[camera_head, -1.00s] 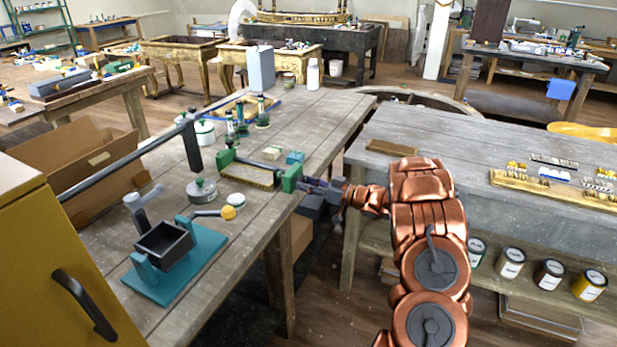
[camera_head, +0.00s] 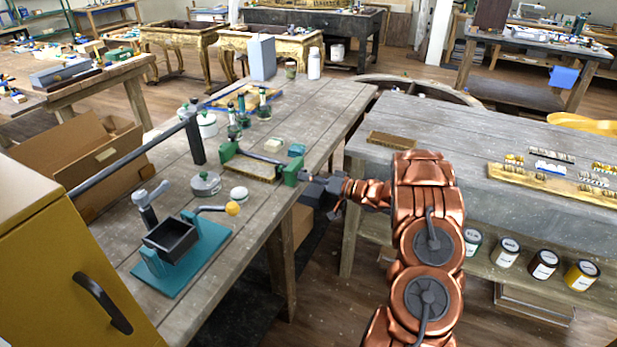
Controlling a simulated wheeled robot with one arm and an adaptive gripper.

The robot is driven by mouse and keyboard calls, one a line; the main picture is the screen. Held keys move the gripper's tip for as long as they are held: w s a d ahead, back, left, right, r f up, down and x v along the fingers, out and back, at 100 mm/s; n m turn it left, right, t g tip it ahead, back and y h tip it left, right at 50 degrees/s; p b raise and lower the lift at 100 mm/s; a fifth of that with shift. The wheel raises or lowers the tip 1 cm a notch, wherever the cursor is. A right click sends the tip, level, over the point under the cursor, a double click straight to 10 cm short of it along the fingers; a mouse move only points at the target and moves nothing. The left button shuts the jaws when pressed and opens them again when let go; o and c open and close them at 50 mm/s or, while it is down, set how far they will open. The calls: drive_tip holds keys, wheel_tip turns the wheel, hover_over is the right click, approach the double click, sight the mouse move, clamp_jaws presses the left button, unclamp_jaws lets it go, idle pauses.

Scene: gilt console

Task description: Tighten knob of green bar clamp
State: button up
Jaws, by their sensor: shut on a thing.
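The green bar clamp (camera_head: 289,171) lies on the left workbench (camera_head: 268,218), around a gold-edged wooden piece (camera_head: 252,169). Its green jaws stand at the two ends of the piece, the right one near the bench's right edge. My gripper (camera_head: 304,180) reaches in from the right at the clamp's right end. It is shut on the clamp's knob, which the fingers mostly hide. My copper arm extends from the lower right.
A teal fixture with a dark box (camera_head: 170,238) and a grey lidded pot (camera_head: 205,183) stand left of the clamp. A second grey bench (camera_head: 450,165) stands to the right, across a gap.

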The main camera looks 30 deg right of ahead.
drive_tip(key=shift+r, duration=0.15)
drive_tip(key=o, duration=1.1)
drive_tip(key=shift+o, duration=0.2)
drive_tip(key=shift+d, duration=0.1)
drive_tip(key=v, duration=1.2)
